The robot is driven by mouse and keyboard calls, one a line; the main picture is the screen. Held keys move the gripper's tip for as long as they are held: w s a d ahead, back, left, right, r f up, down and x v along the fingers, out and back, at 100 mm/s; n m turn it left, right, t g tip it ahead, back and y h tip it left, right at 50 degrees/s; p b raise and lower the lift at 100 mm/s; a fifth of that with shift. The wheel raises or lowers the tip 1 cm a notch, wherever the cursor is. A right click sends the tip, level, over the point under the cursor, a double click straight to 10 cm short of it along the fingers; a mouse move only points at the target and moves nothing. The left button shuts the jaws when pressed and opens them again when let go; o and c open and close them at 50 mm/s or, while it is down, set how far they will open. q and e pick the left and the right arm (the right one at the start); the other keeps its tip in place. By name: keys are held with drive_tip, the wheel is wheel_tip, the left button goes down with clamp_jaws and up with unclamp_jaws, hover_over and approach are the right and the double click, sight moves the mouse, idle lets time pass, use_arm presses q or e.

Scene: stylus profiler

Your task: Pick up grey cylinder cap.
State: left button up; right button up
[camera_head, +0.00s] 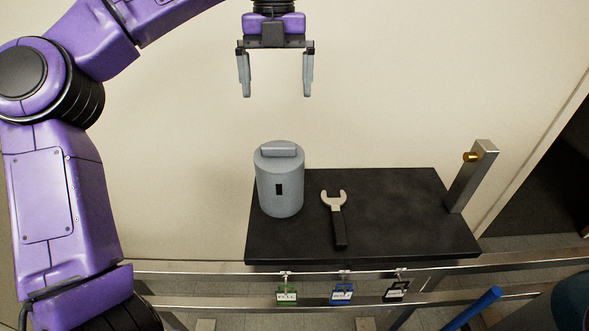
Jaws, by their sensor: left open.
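A grey cylinder (280,193) stands upright on the left part of a black tabletop. Its grey cap (279,150) is on top and has a raised bar-shaped handle. A small dark slot shows on the cylinder's front. My left gripper (275,92) is open and empty, with its two fingers pointing down. In the picture it is above the cap and clear of it. My right gripper is not in view.
A wrench (336,216) with a black handle lies right of the cylinder on the black tabletop (400,215). A metal post (471,176) with a brass knob stands at the right edge. Small tags hang from the front rail (220,277). A blue rod (474,308) shows at the lower right.

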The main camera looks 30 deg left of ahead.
sight(278, 145)
use_arm(q)
drive_tip(key=f, duration=0.3)
drive_tip(key=s+d+f, duration=0.1)
drive_tip(key=f, duration=0.3)
drive_tip(key=s+f, duration=0.1)
drive_tip(key=f, duration=0.2)
drive_tip(key=shift+s+d+f+b, duration=0.2)
drive_tip(key=shift+s+d+b, duration=0.05)
drive_tip(key=shift+b, duration=0.05)
drive_tip(key=shift+w+f, duration=0.1)
drive_tip(key=shift+f, duration=0.15)
clamp_jaws()
